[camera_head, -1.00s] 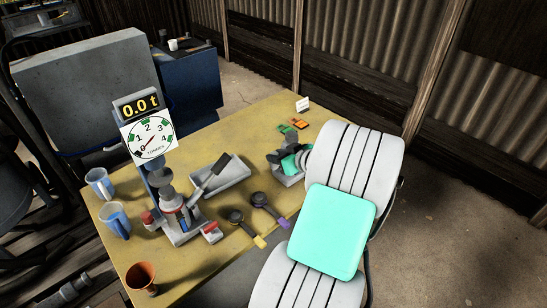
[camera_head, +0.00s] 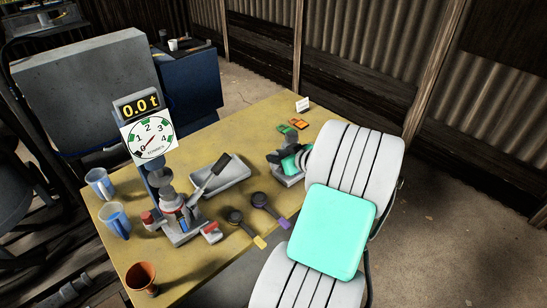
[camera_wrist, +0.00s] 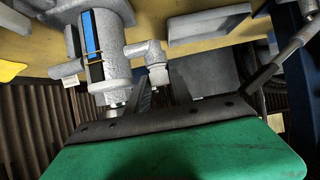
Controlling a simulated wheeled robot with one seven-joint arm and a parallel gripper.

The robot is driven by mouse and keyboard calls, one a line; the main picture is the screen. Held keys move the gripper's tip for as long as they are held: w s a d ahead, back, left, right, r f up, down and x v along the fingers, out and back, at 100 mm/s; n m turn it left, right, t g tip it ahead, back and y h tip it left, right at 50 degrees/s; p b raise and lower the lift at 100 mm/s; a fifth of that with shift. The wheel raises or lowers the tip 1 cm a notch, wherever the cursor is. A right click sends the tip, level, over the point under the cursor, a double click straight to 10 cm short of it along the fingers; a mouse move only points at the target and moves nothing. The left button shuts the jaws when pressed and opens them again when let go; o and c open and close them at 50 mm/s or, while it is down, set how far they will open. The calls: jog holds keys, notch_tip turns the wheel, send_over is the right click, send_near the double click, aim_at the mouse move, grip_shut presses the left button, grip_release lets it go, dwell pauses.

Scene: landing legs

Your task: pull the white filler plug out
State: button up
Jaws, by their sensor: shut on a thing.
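In the wrist view a grey cylinder body (camera_wrist: 108,55) with a blue and black label hangs from the top of the picture, with a short side fitting (camera_wrist: 145,50). The small white filler plug (camera_wrist: 158,74) shows at the end of this fitting. My gripper (camera_wrist: 161,88) reaches it with its dark fingers on either side, shut on the plug. The fingers' contact faces are partly hidden by my gripper's dark plate. In the head view my gripper (camera_head: 287,161) is low at the table's right side, partly behind my white arm, and the plug cannot be made out.
The yellow table (camera_head: 255,130) carries a grey tray (camera_head: 226,178), a gauge reading 0.0 t (camera_head: 150,137), a lever, two blue mugs and a brown pot (camera_head: 141,275). Green and orange pieces (camera_head: 297,124) lie beyond my gripper. Table space behind the tray is clear.

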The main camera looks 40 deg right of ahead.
grip_shut()
jog(key=shift+r, duration=0.15)
jog(key=shift+r, duration=0.15)
jog(key=shift+r+p, duration=1.45)
jog(key=shift+r, duration=1.25)
